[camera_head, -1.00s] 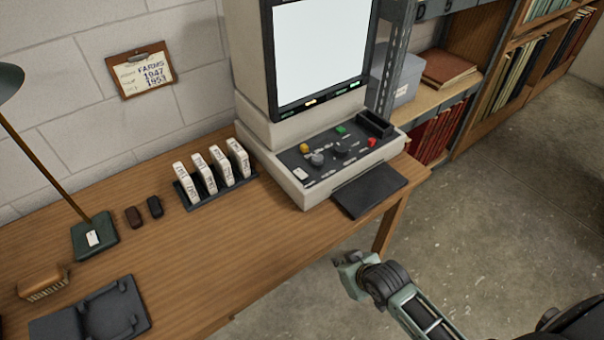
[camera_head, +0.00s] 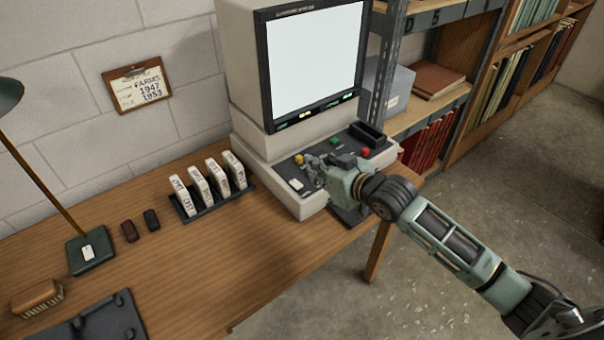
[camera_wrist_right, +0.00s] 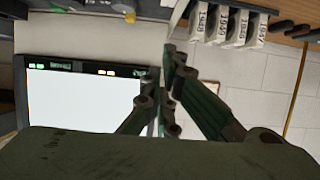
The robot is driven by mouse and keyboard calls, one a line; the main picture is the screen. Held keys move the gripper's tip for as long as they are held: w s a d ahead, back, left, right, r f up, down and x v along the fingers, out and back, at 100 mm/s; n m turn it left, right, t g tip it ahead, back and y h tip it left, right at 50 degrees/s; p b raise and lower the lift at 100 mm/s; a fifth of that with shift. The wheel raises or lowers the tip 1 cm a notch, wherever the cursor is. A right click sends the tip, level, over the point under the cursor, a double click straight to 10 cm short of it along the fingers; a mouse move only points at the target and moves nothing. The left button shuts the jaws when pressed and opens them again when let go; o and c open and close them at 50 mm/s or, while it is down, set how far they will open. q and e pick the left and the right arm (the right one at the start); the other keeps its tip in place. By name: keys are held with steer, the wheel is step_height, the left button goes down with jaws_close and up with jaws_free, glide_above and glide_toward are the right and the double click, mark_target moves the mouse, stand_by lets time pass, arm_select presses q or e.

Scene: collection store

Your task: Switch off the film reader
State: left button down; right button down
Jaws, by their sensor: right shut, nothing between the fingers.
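The film reader (camera_head: 245,75) stands on the desk with its screen (camera_head: 315,60) lit white. Its sloped control panel (camera_head: 283,167) carries a yellow button (camera_head: 299,159), a green button (camera_head: 335,141), a red button (camera_head: 366,152) and a white switch (camera_head: 296,184). My right gripper (camera_head: 312,167) is shut and empty, over the panel's front middle, and hides the knobs there. Whether it touches the panel I cannot tell. In the right wrist view, the gripper fingers (camera_wrist_right: 172,85) show before the lit screen (camera_wrist_right: 80,105). My left gripper is not in view.
A rack (camera_head: 212,207) of white film boxes stands left of the reader. A desk lamp (camera_head: 90,252), two small dark objects (camera_head: 130,231) and a brush (camera_head: 37,298) are further left. Metal shelving (camera_head: 425,105) stands to the right. The desk's front middle (camera_head: 230,280) is clear.

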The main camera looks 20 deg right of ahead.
glide_above(301, 186)
step_height(301, 186, down, 2)
steer(key=shift+d+f+p, duration=0.1)
steer(key=shift+f+p, duration=0.05)
steer(key=shift+p, duration=0.2)
step_height(301, 186, down, 3)
steer(key=shift+r+p, duration=0.2)
steer(key=shift+p, duration=0.1)
steer(key=shift+s+f, duration=0.1)
steer(key=shift+f, duration=0.8)
